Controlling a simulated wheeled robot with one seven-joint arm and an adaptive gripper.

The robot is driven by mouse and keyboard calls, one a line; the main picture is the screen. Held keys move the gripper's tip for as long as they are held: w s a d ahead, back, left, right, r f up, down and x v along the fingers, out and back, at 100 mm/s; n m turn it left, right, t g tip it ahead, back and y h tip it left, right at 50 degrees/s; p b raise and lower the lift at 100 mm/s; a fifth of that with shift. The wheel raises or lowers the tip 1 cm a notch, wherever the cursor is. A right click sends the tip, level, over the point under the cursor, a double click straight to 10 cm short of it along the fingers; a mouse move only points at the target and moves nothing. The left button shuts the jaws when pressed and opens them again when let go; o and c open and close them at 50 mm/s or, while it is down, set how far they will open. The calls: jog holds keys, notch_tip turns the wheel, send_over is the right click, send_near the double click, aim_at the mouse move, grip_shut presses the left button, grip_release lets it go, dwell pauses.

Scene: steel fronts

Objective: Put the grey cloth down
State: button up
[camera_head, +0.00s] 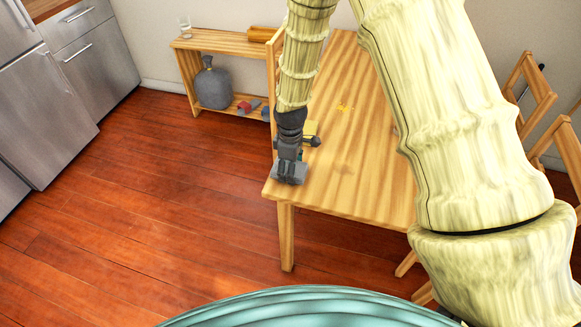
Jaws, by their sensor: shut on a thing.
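The grey cloth (296,176) is a small, flat grey piece at the near left corner of the wooden table (340,185). My gripper (290,172) points down over that corner and is shut on the cloth. The fingers hide part of the cloth. I cannot tell whether the cloth rests on the tabletop or hangs just above it.
A yellow object (309,130) sits on the table behind my gripper. Wooden chairs (537,90) stand at the right. A low shelf (222,45) holds a grey sack (212,87) and a glass (185,27). The near tabletop is clear.

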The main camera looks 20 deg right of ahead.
jog(key=shift+f, duration=0.1)
jog(key=o, duration=1.3)
jog(key=shift+c, duration=0.2)
notch_tip(320, 180, up, 12)
jog(key=b, duration=0.2)
